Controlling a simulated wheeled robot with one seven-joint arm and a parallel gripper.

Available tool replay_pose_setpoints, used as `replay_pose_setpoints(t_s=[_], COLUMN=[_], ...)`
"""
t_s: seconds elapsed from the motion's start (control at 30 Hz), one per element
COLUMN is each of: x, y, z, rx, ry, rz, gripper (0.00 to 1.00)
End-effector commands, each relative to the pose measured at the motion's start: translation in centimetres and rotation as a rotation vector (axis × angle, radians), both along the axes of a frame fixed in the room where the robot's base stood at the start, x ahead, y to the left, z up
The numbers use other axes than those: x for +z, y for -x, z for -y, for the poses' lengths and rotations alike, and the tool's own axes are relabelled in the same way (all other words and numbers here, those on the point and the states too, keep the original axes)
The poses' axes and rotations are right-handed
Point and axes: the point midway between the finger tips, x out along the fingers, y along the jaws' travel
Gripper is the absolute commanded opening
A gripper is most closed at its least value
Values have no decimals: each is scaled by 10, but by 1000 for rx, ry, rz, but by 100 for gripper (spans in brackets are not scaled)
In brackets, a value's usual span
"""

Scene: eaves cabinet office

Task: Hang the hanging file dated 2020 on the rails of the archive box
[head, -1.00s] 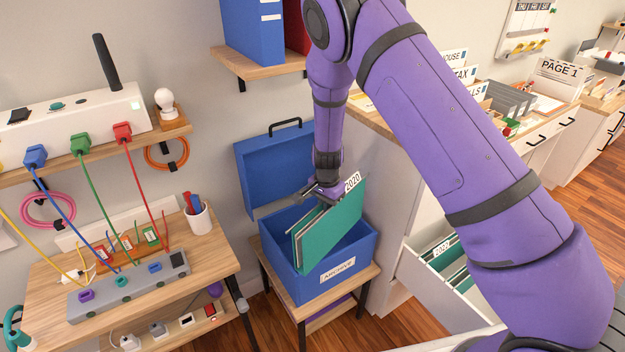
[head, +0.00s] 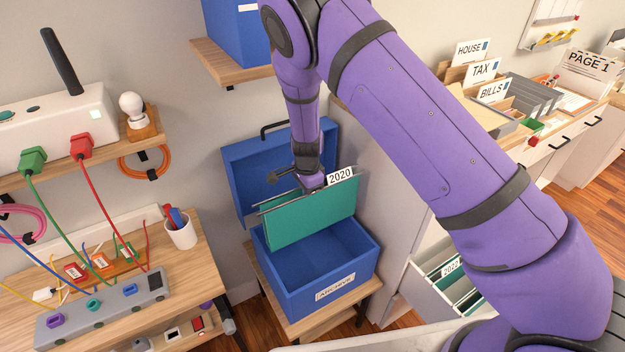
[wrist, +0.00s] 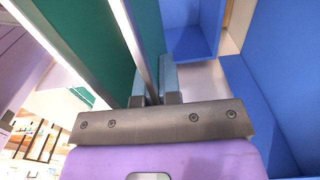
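The green hanging file (head: 308,222) carries a white tab reading 2020 and hangs upright from my gripper (head: 314,187). In the wrist view, the fingers (wrist: 155,92) are closed on the file's metal top edge, with the green sheet (wrist: 85,40) beside them. The blue archive box (head: 320,288) is open, with a white ARCHIVE label on its front; its lid (head: 240,165) leans back behind it. The file is above the rear part of the box, its lower edge near the back rim. I cannot tell if it touches the box. The box's rails are not distinguishable.
The box stands on a small wooden stand (head: 362,292). A wooden desk (head: 205,278) with cables and a power strip is at left. An open drawer (head: 430,290) of green files is at right. A wall shelf (head: 236,72) hangs above the lid.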

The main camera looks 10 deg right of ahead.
Motion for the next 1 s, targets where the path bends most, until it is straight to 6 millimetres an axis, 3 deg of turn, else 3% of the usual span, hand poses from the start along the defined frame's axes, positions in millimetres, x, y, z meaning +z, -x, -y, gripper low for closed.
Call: replay_pose_setpoints(t_s=[0.27,1.0], x=[-11,-74], y=[0,0], z=[0,0], rx=[1,1], ry=[0,0], rz=[-1,-1], gripper=[0,0])
